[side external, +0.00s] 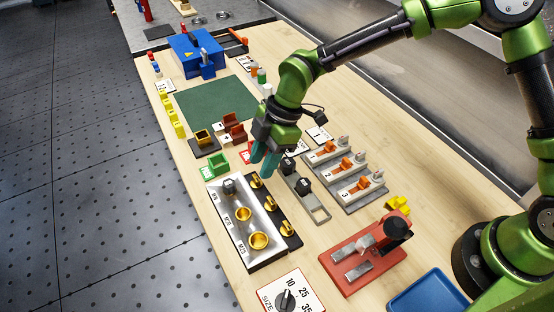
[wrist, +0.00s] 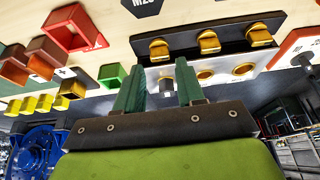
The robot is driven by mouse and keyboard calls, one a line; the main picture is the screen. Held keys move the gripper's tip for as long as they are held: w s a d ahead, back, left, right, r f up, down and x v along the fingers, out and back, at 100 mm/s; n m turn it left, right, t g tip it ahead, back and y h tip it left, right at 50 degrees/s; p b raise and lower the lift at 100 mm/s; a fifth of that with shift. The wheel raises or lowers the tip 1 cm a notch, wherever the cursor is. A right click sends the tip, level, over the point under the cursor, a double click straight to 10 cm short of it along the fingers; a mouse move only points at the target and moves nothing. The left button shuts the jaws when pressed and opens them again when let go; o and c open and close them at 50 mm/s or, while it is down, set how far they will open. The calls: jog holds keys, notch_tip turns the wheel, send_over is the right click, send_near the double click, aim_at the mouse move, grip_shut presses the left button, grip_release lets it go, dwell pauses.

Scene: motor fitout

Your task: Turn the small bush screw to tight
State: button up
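I cannot tell which is the small bush screw. My gripper (side external: 265,165) hangs above the far end of the strip, fingers downward.
Close by stand a green open box (side external: 217,163), a grey holder with black switches (side external: 306,190) and a rack with orange levers (side external: 345,170). A red fixture (side external: 366,253), size dial (side external: 288,297) and blue tray (side external: 428,293) lie nearer. The green mat (side external: 215,103) is clear.

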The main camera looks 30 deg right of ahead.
aim_at(256, 177)
jog(key=shift+x, duration=1.85)
grip_shut()
